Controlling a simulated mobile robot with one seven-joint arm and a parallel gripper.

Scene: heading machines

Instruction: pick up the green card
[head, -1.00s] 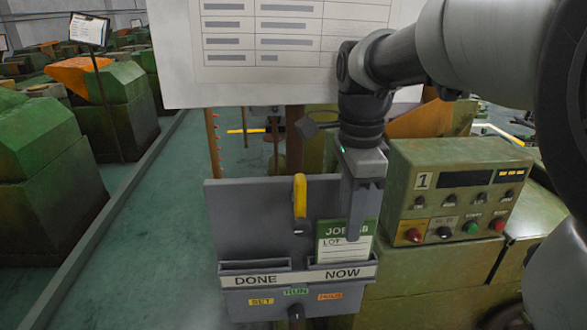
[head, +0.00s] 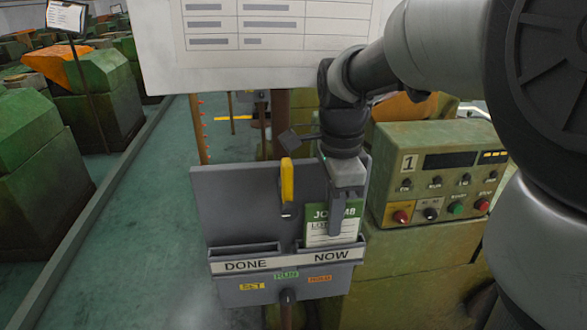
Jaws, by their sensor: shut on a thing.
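The green card (head: 318,228), green at the top with a white lower part marked "LOT", stands upright at the NOW pocket (head: 331,256) of a grey board (head: 225,205). My gripper (head: 335,230) points down in front of the card and is shut on it. A finger covers part of the card's printing. The card's lower edge is hidden behind the pocket's front strip. The DONE pocket (head: 245,264) beside it on the left shows no card.
A yellow handle (head: 287,180) hangs on the board left of my gripper. A green control box (head: 440,172) with knobs and buttons stands close on the right. A white chart sheet (head: 160,50) is above. Open floor (head: 145,225) lies to the left.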

